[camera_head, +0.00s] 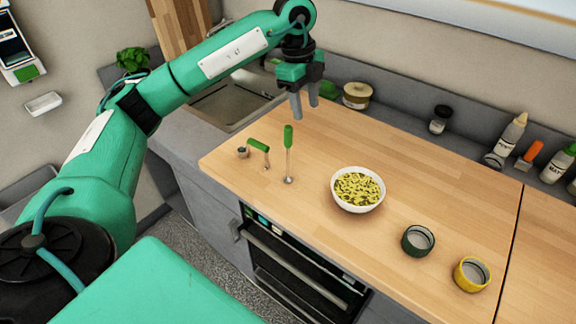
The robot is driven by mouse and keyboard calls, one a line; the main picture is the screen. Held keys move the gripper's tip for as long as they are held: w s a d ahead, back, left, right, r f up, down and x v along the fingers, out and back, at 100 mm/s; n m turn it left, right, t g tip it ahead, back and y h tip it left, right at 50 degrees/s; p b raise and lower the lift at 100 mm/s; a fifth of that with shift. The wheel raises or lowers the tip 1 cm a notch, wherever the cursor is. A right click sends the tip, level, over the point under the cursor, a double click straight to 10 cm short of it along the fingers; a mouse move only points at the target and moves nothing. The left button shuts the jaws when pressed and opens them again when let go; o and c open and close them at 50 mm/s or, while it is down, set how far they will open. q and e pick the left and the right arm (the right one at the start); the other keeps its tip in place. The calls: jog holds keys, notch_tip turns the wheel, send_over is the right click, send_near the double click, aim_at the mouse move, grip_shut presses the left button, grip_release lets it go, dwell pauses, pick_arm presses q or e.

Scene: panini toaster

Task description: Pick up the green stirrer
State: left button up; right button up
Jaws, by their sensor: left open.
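Two green-handled utensils are on the wooden counter (320,130). One has an upright green handle (288,137) on a thin metal shaft that ends at a small round foot. The other has a green handle lying sideways (258,145) with a short metal part below it. I cannot tell for sure which one is the green stirrer. My left gripper (304,108) is open and empty, with its fingers pointing down. It shows above and slightly right of the upright handle, apart from both utensils. My right gripper is not in view.
A white bowl of pasta-like food (358,190) stands right of the utensils. A dark green ring-shaped container (418,240) and a yellow one (471,274) are near the front right. A small grey item (242,152) is at the left edge. Bottles (510,137) line the back.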

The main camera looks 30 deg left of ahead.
pick_arm(q)
notch_tip(320, 180, up, 2)
jog(key=n+y, duration=0.1)
jog(key=y, duration=0.1)
send_over(289, 145)
jog(key=w, duration=0.1)
jog(key=shift+a+f+n, duration=0.2)
jog(key=shift+a+n, duration=0.2)
jog(key=shift+a, duration=0.35)
notch_tip(289, 145, down, 8)
jog(key=shift+r+p, duration=0.15)
jog(key=shift+p, duration=1.1)
jog(key=shift+d+f+p, duration=0.15)
jog(key=shift+f+p, duration=0.3)
jog(key=f+p, duration=0.1)
jog(key=f, duration=0.1)
jog(key=f+p, duration=0.1)
jog(key=f, duration=0.1)
jog(key=shift+s+d+f, duration=0.1)
jog(key=shift+d, duration=0.1)
jog(key=shift+f, duration=0.2)
grip_shut()
